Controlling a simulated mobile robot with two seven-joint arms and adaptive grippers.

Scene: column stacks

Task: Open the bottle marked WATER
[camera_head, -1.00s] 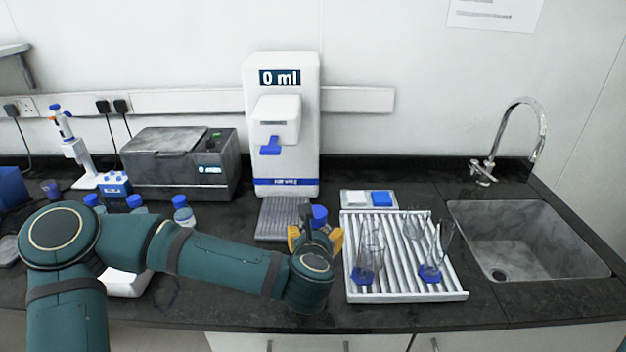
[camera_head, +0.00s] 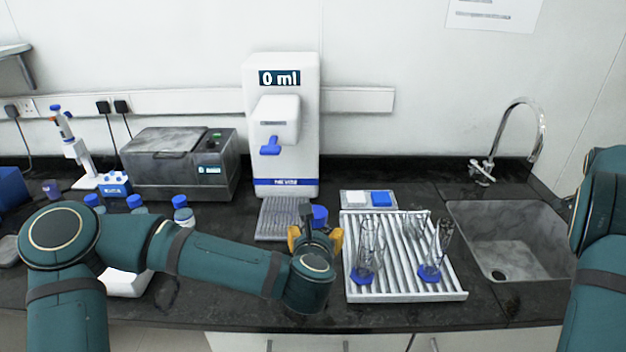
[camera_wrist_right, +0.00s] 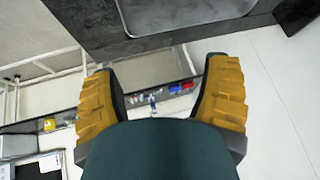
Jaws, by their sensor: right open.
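A blue-capped bottle (camera_head: 319,213) shows just behind my left gripper (camera_head: 316,238) in the head view, in front of the dispenser. Its body and any label are mostly hidden by the gripper. The yellow fingers stand on either side of it, but whether they press on it is hidden. No WATER marking can be read. More blue-capped bottles stand at the left, one (camera_head: 183,212) nearest the dispenser. My right gripper (camera_wrist_right: 160,92) is open and empty in the right wrist view, with a sink corner and floor beyond it. Its fingers are outside the head view.
A white dispenser (camera_head: 284,130) reading 0 ml stands at the back. A ribbed white rack (camera_head: 390,291) with glassware stands right of my left gripper. The sink (camera_head: 535,245) and tap (camera_head: 540,130) are further right. A grey machine (camera_head: 178,165) stands back left.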

